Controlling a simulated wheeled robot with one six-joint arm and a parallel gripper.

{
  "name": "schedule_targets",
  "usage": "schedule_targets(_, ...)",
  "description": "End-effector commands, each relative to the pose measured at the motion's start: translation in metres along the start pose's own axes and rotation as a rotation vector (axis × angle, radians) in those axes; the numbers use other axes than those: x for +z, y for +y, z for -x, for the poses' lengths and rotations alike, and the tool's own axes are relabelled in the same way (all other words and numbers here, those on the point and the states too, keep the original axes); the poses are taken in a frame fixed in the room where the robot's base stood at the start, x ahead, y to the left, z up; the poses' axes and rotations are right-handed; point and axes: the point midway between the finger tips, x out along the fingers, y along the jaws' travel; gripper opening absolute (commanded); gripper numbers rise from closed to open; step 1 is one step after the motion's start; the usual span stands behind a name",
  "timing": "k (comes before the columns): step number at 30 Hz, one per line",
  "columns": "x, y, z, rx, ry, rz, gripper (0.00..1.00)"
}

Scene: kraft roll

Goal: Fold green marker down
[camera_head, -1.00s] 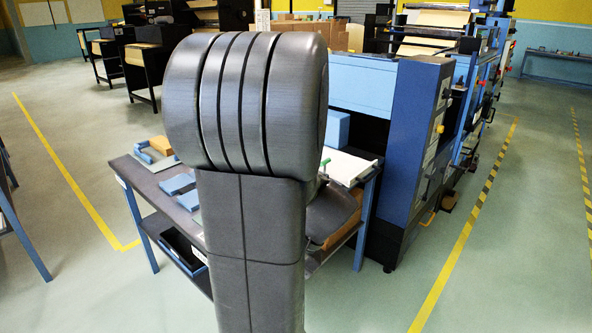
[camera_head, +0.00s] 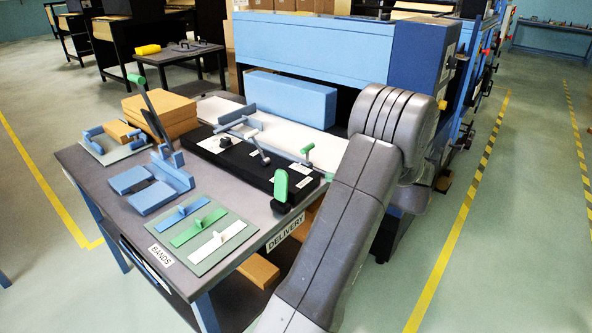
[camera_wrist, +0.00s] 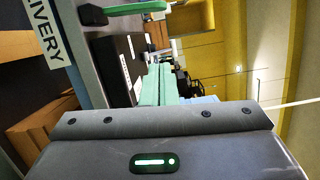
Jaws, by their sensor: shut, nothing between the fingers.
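A green upright marker (camera_head: 280,185) stands on a dark mount at the near right corner of the long black box (camera_head: 238,160). In the wrist view, which is turned sideways, a green piece that looks like the marker (camera_wrist: 132,8) shows at the top edge, partly cut off. My gripper (camera_wrist: 160,72) shows there as two pale green fingers close together, with nothing between them. It points over the black box (camera_wrist: 112,60) and is apart from the green piece.
A green-knobbed lever (camera_head: 307,149) is close behind the marker, and a taller green-tipped lever (camera_head: 140,82) stands at the left. A mat with coloured bands (camera_head: 197,228) lies at the table's near edge. A blue machine (camera_head: 320,52) closes off the back.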

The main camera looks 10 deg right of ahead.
Motion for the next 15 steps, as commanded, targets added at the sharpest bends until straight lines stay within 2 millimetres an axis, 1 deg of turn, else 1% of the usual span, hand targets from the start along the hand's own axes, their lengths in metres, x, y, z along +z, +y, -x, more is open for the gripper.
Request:
schedule_targets(1,-0.0024,0.0007,0.0034,-0.009,0.005,0.005,0.0)
schedule_targets(5,-0.0039,0.0,0.0049,-0.018,0.007,0.009,0.0)
schedule_targets(12,-0.0035,0.0,0.0039,-0.015,0.006,0.007,0.0)
schedule_targets(15,-0.0034,-0.0002,-0.0008,-0.015,0.005,0.007,0.0)
